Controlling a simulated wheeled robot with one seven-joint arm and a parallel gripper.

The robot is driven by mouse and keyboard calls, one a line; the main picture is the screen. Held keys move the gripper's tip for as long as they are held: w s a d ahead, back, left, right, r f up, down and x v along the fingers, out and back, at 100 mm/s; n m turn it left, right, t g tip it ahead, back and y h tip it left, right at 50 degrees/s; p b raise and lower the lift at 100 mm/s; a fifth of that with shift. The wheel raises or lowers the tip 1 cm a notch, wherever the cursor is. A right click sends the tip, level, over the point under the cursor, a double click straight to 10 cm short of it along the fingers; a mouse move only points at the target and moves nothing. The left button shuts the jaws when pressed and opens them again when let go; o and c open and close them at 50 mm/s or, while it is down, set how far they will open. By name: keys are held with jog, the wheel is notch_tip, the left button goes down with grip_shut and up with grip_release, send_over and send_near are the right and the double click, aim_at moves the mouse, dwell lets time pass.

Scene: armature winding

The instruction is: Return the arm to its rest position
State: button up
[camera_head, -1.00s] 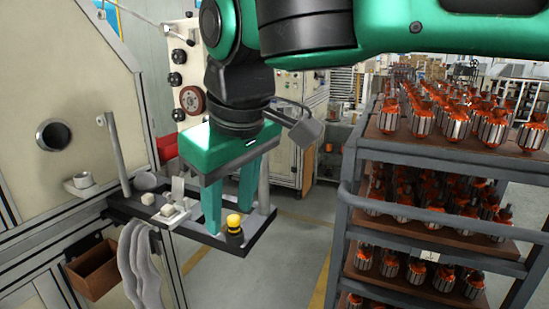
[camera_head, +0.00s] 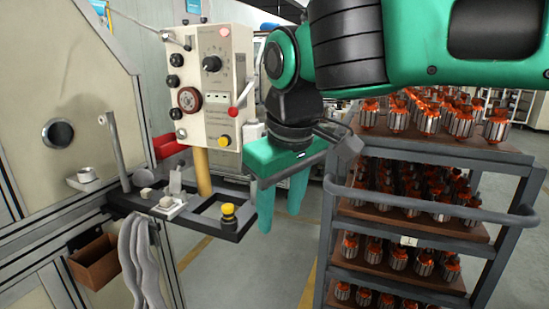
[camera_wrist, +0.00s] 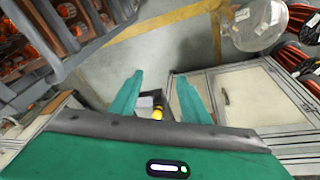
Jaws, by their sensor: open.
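My gripper (camera_head: 281,205) is green with two fingers pointing down. In the head view it hangs in the gap between the machine's tray and the armature cart. In the wrist view its fingers (camera_wrist: 157,100) are apart with nothing held between them. Part of the dark tray and a yellow button (camera_wrist: 157,113) show beyond the fingers there. My arm reaches in from the upper right of the head view.
A black tray (camera_head: 175,214) with a yellow-topped button (camera_head: 228,210) juts from the machine on the left. A control panel (camera_head: 212,75) stands behind it. A cart (camera_head: 425,177) with several shelves of armatures (camera_head: 430,122) is close on the right. Floor is free between them.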

jog(key=w+d+f+m+g+h, duration=0.1)
jog(key=d+f+m, duration=0.25)
jog(key=d, duration=0.85)
jog(key=d+f+m+h, duration=0.1)
jog(key=d+f+m, duration=0.25)
jog(key=d, duration=0.85)
jog(key=s+d+f+m+g, duration=0.1)
jog(key=s+d+f+m, duration=0.2)
jog(key=s+d+f, duration=0.2)
jog(key=s+d+f+m+g+y, duration=0.1)
jog(key=s+d+f+m, duration=0.3)
jog(key=s+d, duration=0.6)
jog(key=shift+s+d+f+m, duration=0.35)
jog(key=shift+s+f, duration=0.25)
jog(key=shift+f, duration=0.2)
